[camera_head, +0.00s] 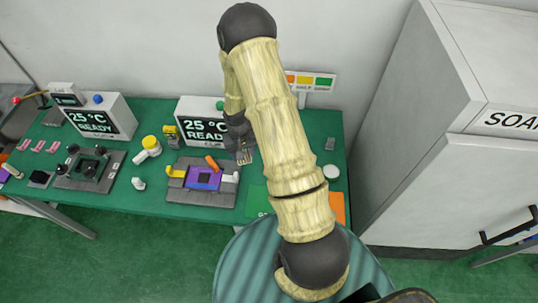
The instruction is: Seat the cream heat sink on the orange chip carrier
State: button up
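My gripper (244,157) hangs over the green table, to the upper right of the middle fixture; its fingers are too small to tell open from shut. The grey middle fixture (185,193) holds a purple board (203,178) with a dark square in its centre, and yellow, orange and cream lever-like parts around it. I cannot make out which piece is the orange chip carrier. A small pale block (138,183) lies left of this fixture; I cannot tell whether it is the cream heat sink. My arm hides part of the table.
A second dark fixture (72,183) stands at the left. Two display boxes reading 25 °C READY (98,118) stand along the back. A white and yellow piece (148,149) lies between the fixtures. Green and orange pads (337,207) lie at front right. A tall pale cabinet (440,130) is right.

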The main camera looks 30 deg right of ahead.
jog(key=s+d+f+m+b, duration=0.1)
jog(key=d+f+m+b, duration=0.2)
jog(key=d, duration=0.6)
jog(key=shift+s+d+m+b, duration=0.15)
jog(key=shift+s+m+b, duration=0.25)
jog(key=shift+m+b, duration=0.6)
jog(key=shift+r, duration=0.1)
jog(key=shift+f+b, duration=1.15)
jog(key=shift+f, duration=0.4)
jog(key=shift+f+b, duration=1.4)
jog(key=shift+f, duration=0.7)
jog(key=o, duration=1.5)
jog(key=shift+o, duration=0.2)
